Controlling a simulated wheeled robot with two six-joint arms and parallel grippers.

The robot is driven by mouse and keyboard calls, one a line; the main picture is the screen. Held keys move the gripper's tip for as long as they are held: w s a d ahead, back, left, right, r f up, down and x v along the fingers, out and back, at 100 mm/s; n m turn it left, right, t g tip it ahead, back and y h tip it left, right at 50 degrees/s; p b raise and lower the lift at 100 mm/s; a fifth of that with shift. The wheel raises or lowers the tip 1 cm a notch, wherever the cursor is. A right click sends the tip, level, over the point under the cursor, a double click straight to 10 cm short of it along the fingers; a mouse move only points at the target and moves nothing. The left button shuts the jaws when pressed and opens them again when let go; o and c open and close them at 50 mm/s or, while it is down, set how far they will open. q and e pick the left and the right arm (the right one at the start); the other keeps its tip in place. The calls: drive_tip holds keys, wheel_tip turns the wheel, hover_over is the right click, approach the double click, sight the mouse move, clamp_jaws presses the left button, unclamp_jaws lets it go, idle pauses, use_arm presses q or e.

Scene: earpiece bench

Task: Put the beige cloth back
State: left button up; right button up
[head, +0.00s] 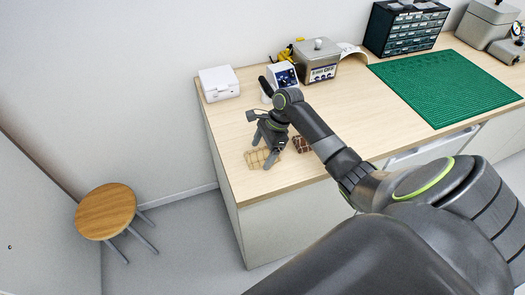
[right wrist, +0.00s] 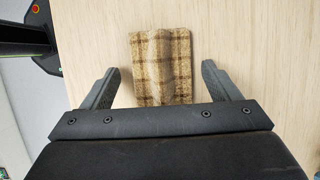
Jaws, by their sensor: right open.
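The beige cloth (head: 256,158), checked with brown lines, lies folded on the wooden bench at its front left end. In the right wrist view the cloth (right wrist: 160,65) lies ahead of and between the two fingers of my right gripper (right wrist: 160,88). The gripper also shows in the head view (head: 262,153), open, over the cloth's right part. The fingers stand apart on either side of the cloth and nothing is gripped. How high the fingertips are above the bench is hard to tell. My left gripper is not in view.
A brown checked cloth (head: 301,144) lies just right of my gripper. A white box (head: 219,83) stands at the bench's back left. A metal bath (head: 317,62), a drawer cabinet (head: 404,28) and a green mat (head: 445,86) are farther right. A stool (head: 106,212) stands left of the bench.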

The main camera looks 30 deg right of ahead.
drive_tip(key=b+v, duration=0.1)
drive_tip(key=v, duration=1)
drive_tip(key=shift+r+b, duration=0.3)
drive_tip(key=shift+r, duration=0.05)
drive_tip(key=shift+d, duration=0.15)
